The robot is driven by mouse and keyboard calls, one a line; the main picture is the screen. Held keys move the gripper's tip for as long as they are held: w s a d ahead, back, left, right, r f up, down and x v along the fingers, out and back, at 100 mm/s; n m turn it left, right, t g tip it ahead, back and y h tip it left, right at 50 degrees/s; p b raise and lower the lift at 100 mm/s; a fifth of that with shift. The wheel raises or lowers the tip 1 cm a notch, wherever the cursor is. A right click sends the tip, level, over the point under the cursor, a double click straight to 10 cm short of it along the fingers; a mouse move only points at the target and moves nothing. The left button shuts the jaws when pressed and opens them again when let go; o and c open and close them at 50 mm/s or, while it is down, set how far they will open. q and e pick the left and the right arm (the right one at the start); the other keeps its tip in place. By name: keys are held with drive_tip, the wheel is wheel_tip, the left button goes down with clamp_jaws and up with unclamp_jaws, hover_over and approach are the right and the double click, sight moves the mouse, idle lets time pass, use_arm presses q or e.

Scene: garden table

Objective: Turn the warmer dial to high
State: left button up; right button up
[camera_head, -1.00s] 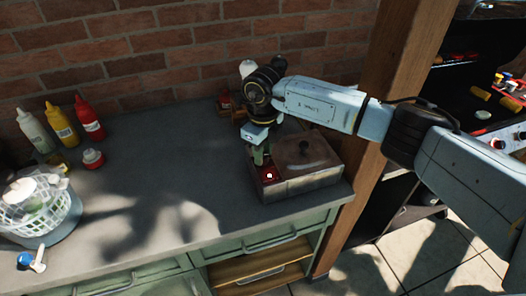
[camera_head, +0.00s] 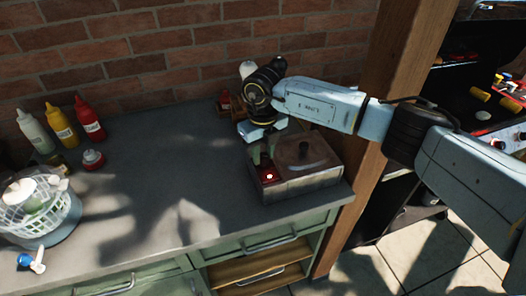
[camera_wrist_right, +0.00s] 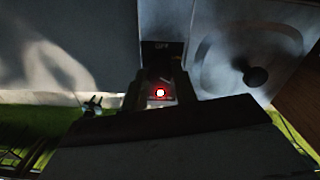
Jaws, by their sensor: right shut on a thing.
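The warmer (camera_head: 310,185) is a metal box with a round dark-knobbed lid, near the right end of the counter. Its red front-left panel (camera_head: 268,176) has a small lit spot. My right gripper (camera_head: 262,158) points down over this panel, left of the lid. It is shut on the warmer dial, which the fingers mostly hide. In the right wrist view, the fingers (camera_wrist_right: 160,88) stand on either side of a glowing red light (camera_wrist_right: 160,93), and the lid (camera_wrist_right: 250,60) is to the right. I cannot read the dial's setting. My left gripper is not in view.
Behind my gripper are small bottles in a wooden holder (camera_head: 228,106). The counter's middle (camera_head: 170,160) is clear. A wooden post (camera_head: 385,90) rises at the right.

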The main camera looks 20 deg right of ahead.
sight(263, 156)
drive_tip(key=o, duration=1)
drive_tip(key=shift+r, duration=0.1)
wheel_tip(263, 156, up, 13)
drive_tip(key=shift+r+b, duration=0.15)
drive_tip(key=shift+b, duration=0.45)
